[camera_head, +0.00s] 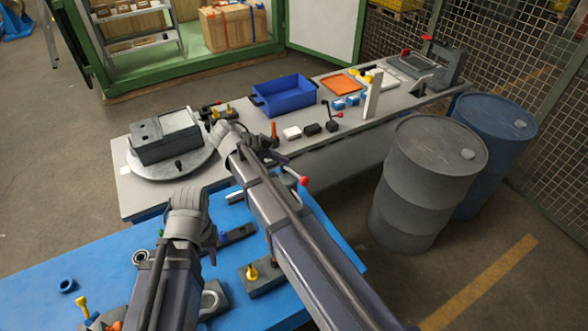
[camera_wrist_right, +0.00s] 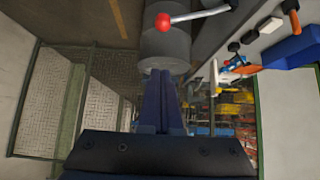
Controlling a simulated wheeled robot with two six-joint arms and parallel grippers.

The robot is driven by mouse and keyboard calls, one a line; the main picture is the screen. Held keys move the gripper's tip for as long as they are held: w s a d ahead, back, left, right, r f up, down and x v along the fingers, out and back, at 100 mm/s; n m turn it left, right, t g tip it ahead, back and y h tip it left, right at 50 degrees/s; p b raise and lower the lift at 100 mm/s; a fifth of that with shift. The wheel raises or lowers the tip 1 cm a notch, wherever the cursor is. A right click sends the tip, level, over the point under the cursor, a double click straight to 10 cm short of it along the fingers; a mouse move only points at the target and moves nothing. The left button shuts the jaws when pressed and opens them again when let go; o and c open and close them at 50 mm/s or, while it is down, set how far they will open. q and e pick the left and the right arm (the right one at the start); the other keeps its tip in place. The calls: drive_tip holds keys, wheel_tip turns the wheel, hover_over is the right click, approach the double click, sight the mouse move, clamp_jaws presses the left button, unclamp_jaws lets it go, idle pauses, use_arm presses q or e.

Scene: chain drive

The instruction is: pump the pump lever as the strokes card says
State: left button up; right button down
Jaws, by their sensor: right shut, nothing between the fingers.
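A lever with a red ball knob (camera_head: 303,181) and a pale rod, which looks like the pump lever, stands beside my right forearm; its base is hidden behind the arm. The right wrist view shows the red knob (camera_wrist_right: 163,22) and rod beyond my fingertips, with a gap between them in the picture. My right gripper (camera_wrist_right: 163,74) is shut and empty; in the head view it is a dark shape (camera_head: 274,157) near the grey table's front edge. My left gripper (camera_head: 210,243) hangs over the blue table, mostly hidden by its wrist. I cannot make out a readable strokes card.
On the grey table are a box on a round plate (camera_head: 170,140), a blue bin (camera_head: 284,95), an orange tray (camera_head: 343,83), a white upright panel (camera_head: 373,94) and a small lever (camera_head: 333,117). Two drums (camera_head: 430,180) stand at right. Fixtures, including a yellow knob (camera_head: 251,272), occupy the blue table.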

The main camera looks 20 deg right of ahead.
drive_tip(key=a+f+b+x, duration=0.2)
drive_tip(key=b+x, duration=0.9)
drive_tip(key=x, duration=0.2)
drive_tip(key=shift+s+a+f, duration=0.1)
drive_tip(key=shift+s, duration=0.1)
idle(0.3)
drive_tip(key=s+f+m+t+b, duration=0.1)
drive_tip(key=s+f+t+b, duration=0.2)
drive_tip(key=f+b, duration=0.4)
drive_tip(key=shift+s+f+m+b, duration=0.3)
drive_tip(key=shift+s+f+b, duration=0.1)
drive_tip(key=shift+b, duration=0.6)
drive_tip(key=shift+d, duration=0.2)
